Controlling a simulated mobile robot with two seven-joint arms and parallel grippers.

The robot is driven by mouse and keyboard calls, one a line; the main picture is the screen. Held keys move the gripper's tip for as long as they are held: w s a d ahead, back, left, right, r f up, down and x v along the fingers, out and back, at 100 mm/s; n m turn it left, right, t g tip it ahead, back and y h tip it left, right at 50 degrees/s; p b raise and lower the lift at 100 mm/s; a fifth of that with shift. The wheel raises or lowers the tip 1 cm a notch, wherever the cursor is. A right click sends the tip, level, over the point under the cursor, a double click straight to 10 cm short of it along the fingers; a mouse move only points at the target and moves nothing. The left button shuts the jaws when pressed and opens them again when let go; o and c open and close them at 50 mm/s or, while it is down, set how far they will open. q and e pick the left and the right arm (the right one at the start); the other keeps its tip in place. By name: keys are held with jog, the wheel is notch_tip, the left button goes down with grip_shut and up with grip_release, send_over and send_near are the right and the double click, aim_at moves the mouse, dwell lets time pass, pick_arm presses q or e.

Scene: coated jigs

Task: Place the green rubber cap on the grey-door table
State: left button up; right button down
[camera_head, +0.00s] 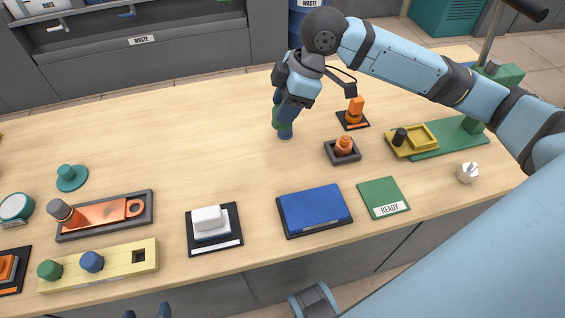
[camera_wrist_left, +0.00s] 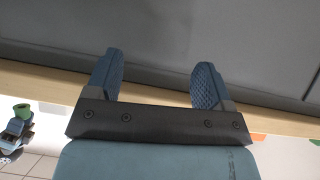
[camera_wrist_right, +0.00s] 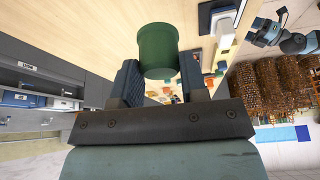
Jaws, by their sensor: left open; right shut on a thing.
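My right gripper (camera_head: 285,122) is shut on a green rubber cap (camera_wrist_right: 158,52), a short round cylinder held between its fingers in the right wrist view. In the head view the cap (camera_head: 278,120) is partly hidden by the fingers, over the back middle of the wooden table (camera_head: 190,130). I cannot tell whether it touches the top. This table has grey fronts (camera_head: 290,262) below its near edge. My left gripper (camera_head: 148,311) is open and empty, low in front of that edge; its spread fingers show in the left wrist view (camera_wrist_left: 157,80).
Bare wood lies left of the right gripper. An orange piece in a dark tray (camera_head: 330,147) and an orange piece on a black base (camera_head: 346,125) stand to its right. A blue pad (camera_head: 316,208), a white block (camera_head: 208,217) and a yellow peg block (camera_head: 115,262) line the near side.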

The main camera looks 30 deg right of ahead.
notch_tip(320, 180, down, 16)
jog(key=shift+f+b, duration=0.1)
jog(key=shift+b, duration=1.15)
jog(key=c, duration=0.7)
grip_release()
jog(key=shift+f, duration=0.15)
jog(key=shift+o, duration=0.2)
jog(key=p+v, duration=0.2)
jog(key=v, duration=1)
jog(key=shift+s, duration=0.1)
